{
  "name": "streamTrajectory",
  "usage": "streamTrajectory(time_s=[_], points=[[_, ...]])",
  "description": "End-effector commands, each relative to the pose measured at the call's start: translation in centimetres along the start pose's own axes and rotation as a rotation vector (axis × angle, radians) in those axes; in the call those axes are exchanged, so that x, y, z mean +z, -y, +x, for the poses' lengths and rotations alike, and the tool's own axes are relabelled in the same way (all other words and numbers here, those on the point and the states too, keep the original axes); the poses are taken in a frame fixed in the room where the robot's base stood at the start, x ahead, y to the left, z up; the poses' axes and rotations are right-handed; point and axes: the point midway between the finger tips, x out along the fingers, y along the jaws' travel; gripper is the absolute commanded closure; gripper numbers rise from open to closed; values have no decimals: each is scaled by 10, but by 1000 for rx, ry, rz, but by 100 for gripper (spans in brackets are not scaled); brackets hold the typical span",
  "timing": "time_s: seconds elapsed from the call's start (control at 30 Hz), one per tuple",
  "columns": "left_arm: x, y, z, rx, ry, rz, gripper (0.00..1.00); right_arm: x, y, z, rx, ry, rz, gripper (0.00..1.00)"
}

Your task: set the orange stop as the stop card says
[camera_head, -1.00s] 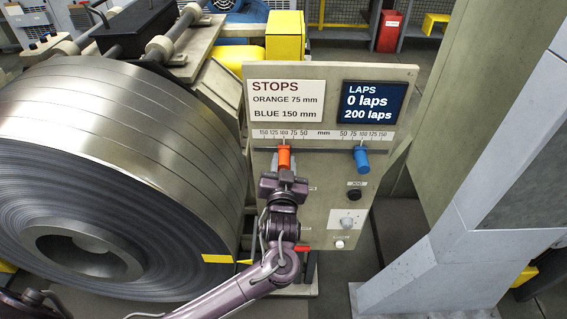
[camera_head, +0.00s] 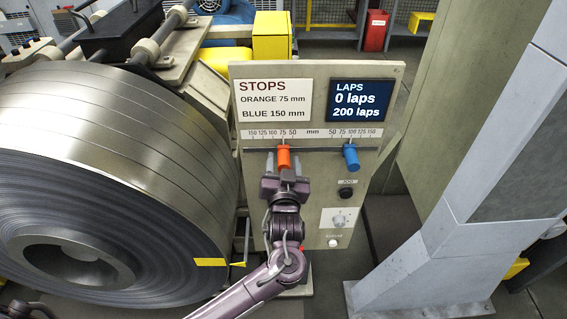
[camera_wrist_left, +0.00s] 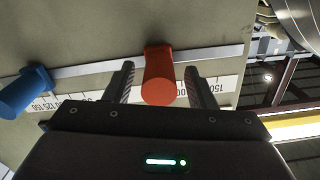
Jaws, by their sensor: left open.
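The orange stop (camera_head: 284,157) sits on the rail under the left scale, close to the 75 mark; perspective blurs the exact reading. My left gripper (camera_head: 286,182) is just below and in front of it. In the left wrist view the open fingers stand on either side of the orange stop (camera_wrist_left: 158,75), with a gap on each side. The stop card (camera_head: 279,102) reads orange 75 mm, blue 150 mm. My right gripper is not in view.
A large steel coil (camera_head: 110,150) stands close on the left of the panel. The display (camera_head: 359,104) reads 0 laps, 200 laps. A black button (camera_head: 345,193) and a knob (camera_head: 339,219) lie right of my arm. A grey column stands at the right.

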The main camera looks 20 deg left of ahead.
Motion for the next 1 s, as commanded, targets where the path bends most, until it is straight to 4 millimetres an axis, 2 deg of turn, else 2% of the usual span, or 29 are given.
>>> streamTrajectory(time_s=[0.13,0.3,0.5,0.63,1.0], points=[[3,-1,-15,2,1,-2,50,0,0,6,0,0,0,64],[4,-2,-45,2,2,-4,50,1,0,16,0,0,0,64],[2,-1,-71,1,1,-2,50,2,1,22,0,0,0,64],[1,-1,-77,1,1,0,50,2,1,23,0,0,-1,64],[0,0,-77,0,0,0,50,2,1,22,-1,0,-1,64]])
